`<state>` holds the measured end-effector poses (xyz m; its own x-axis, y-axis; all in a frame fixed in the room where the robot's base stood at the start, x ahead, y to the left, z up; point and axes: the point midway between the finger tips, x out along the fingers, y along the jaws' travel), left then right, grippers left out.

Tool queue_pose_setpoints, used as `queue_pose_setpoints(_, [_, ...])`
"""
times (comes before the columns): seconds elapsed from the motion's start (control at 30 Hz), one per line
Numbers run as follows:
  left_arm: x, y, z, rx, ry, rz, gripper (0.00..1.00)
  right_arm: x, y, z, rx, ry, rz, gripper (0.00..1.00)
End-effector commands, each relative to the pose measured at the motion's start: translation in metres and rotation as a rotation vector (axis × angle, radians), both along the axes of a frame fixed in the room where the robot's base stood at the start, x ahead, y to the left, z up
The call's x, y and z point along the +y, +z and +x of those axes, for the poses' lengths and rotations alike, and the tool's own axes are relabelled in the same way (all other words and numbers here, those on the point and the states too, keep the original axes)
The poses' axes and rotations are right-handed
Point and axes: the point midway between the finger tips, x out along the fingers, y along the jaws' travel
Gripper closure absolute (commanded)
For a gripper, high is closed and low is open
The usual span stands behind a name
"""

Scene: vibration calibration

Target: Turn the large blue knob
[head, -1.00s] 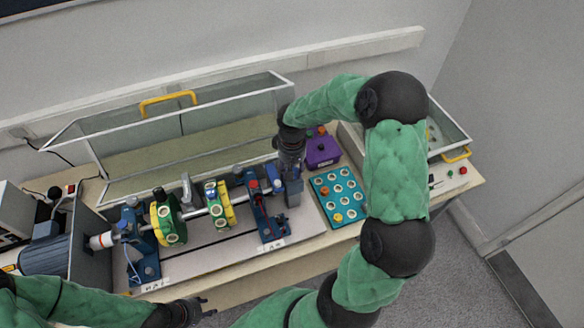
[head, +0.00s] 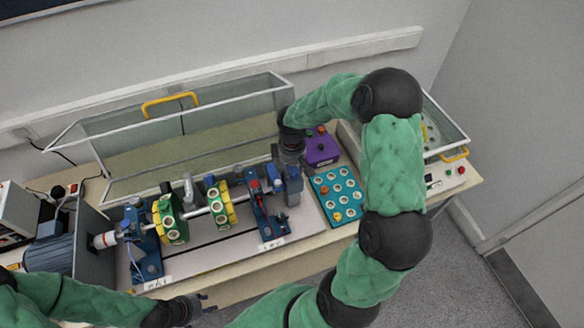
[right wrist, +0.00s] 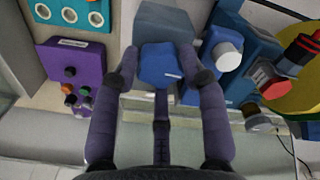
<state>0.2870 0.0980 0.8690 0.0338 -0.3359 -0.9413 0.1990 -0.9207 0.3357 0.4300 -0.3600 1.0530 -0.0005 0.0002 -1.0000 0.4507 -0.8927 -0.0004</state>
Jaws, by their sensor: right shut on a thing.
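The large blue knob (right wrist: 160,66) is a faceted blue block, seen in the right wrist view on a grey-blue housing (right wrist: 165,22). My right gripper (right wrist: 160,63) is shut on this knob, with one finger against each side. In the head view my right gripper (head: 289,165) points down at the right end of the shaft rig, and its wrist hides much of the knob there. My left gripper (head: 207,303) is at the front, off the table edge, with its fingertips apart and nothing between them.
A purple box (head: 321,149) with small knobs and a teal tray (head: 320,185) with round holes stand to the right. Yellow-green discs (head: 171,218) sit on the shaft to the left. A clear cover (head: 185,125) with a yellow handle is behind.

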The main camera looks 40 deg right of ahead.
Motion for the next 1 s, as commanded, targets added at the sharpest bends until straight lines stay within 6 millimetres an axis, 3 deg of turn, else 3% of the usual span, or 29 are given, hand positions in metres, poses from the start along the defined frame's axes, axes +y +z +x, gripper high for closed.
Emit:
queue_pose_setpoints(0.47, [0.0000,0.0003,0.0000,0.000,0.000,0.000,0.60,-0.0001,0.0000,0.0003,-0.001,0.011,0.000,0.89])
queue_pose_setpoints(0.5, [0.0000,0.0003,0.0000,0.000,0.000,0.000,0.60,-0.0001,0.0000,0.0003,-0.001,0.010,0.000,0.48])
queue_pose_setpoints(0.57, [0.0000,0.0003,0.0000,0.000,0.000,0.000,0.60,-0.0001,0.0000,0.0002,-0.001,0.010,0.000,0.33])
queue_pose_setpoints(1.0, [0.0000,0.0003,0.0001,0.000,0.000,0.000,0.60,-0.0003,0.0061,0.0007,-0.003,0.010,-0.001,0.33])
